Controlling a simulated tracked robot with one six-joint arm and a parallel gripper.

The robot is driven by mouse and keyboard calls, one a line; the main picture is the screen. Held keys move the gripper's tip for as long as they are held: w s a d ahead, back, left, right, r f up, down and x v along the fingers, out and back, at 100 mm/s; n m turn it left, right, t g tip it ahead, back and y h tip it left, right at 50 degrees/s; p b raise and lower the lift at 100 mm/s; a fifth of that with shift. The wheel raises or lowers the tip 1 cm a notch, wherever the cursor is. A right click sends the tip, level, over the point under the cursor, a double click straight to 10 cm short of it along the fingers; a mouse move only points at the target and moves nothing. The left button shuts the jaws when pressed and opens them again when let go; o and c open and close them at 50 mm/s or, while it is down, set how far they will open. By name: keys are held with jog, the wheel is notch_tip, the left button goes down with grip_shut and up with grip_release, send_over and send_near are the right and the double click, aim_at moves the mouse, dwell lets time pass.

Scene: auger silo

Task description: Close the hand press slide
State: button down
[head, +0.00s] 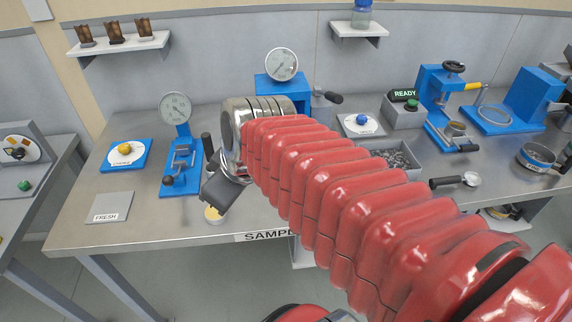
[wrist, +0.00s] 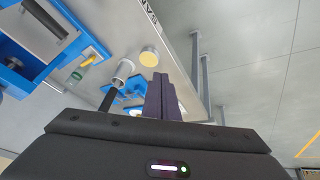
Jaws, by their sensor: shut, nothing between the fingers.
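A blue bench device with a round dial (head: 175,107) and a low blue bed (head: 181,168) with a black knob stands left of my gripper. Another blue unit with a dial and a black-knobbed lever (head: 282,65) stands at the back, partly hidden by my arm. A blue press with a black top knob and yellow handle (head: 436,92) stands at the right. I cannot tell which is the hand press, nor its slide position. My gripper (head: 217,200) is shut and empty over the bench front. In the wrist view its fingers (wrist: 160,85) are together, near a blue device.
A small cup with yellow contents (head: 213,215) stands by the bench's front edge, just below my gripper; it also shows in the wrist view (wrist: 149,57).

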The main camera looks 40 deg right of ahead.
jog(key=w+d+n+t, duration=0.1)
jog(key=w+d+n, duration=0.15)
jog(key=d, duration=0.45)
jog(key=w+d+n, duration=0.2)
jog(key=d+n, duration=0.2)
jog(key=d, duration=0.3)
jog(key=s+d+f+t, duration=0.1)
jog(key=s+d+f, duration=0.1)
jog(key=s+d, duration=0.4)
jog(key=shift+s+f+m+t, duration=0.2)
jog(key=shift+s+m+t, duration=0.15)
jog(key=shift+s, duration=0.6)
jog(key=w+d+f, duration=0.1)
jog(key=w+f, duration=0.6)
jog(key=w, duration=0.2)
jog(key=shift+w+d, duration=0.3)
jog(key=shift+w, duration=0.05)
